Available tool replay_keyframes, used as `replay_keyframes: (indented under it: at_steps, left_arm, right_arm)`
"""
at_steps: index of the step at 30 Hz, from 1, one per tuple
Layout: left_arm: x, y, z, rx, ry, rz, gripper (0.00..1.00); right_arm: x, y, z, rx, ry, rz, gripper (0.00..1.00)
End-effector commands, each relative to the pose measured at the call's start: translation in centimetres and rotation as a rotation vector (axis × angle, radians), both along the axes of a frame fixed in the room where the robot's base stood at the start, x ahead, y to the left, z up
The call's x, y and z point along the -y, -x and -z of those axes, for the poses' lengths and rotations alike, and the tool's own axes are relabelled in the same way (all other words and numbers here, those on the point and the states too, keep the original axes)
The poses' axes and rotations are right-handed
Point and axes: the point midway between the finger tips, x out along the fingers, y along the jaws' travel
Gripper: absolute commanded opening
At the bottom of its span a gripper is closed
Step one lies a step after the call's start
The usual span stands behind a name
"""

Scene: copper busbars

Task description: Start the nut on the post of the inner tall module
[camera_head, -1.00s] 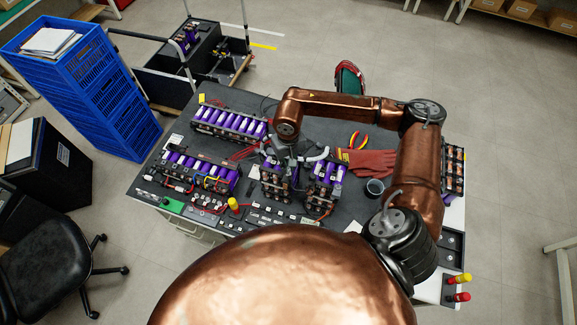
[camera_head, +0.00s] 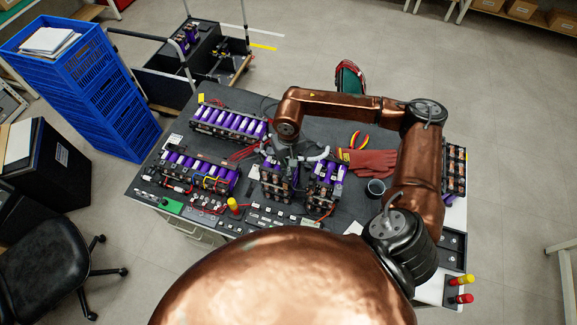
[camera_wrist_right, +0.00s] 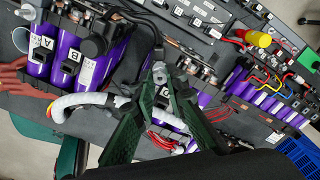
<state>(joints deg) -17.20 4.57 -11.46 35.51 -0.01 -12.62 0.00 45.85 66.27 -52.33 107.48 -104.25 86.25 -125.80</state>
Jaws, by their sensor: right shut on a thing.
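Two tall modules with purple cells stand side by side mid-table in the head view, the left one (camera_head: 273,187) and the right one (camera_head: 326,183). I cannot tell which is the inner one. My right gripper (camera_head: 283,158) is over the top of the left one, partly hiding it. In the right wrist view its dark green fingers (camera_wrist_right: 160,75) converge to a nearly shut tip with a small grey piece, likely the nut, between them. The piece is too small to make out clearly. The post under it is hidden or too small to tell. My left gripper is not in view.
Long low battery modules lie to the left (camera_head: 198,172) and behind (camera_head: 230,124). Red gloves (camera_head: 368,162), pliers (camera_head: 358,141) and a dark cup (camera_head: 375,188) lie to the right. A white sleeved cable (camera_wrist_right: 85,100) runs close beside my fingers.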

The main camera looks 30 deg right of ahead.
Motion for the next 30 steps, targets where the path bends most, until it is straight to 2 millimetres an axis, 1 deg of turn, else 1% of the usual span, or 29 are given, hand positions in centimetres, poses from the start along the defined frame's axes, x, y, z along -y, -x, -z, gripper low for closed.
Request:
replay_keyframes:
  at_steps: [8, 20, 25, 30]
  left_arm:
    - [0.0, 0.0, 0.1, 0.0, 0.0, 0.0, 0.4]
    - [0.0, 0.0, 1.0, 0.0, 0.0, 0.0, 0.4]
    - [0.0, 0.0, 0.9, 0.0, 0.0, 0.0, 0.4]
    - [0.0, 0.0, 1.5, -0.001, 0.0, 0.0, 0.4]
  right_arm:
    - [0.0, 0.0, 0.0, 0.001, 0.0, 0.0, 0.0]
    - [0.0, 0.0, 0.4, 0.0, 0.0, 0.0, 0.0]
    - [0.0, 0.0, 0.3, 0.0, 0.0, 0.001, 0.0]
    - [0.0, 0.0, 0.5, 0.0, 0.0, 0.079, 0.0]
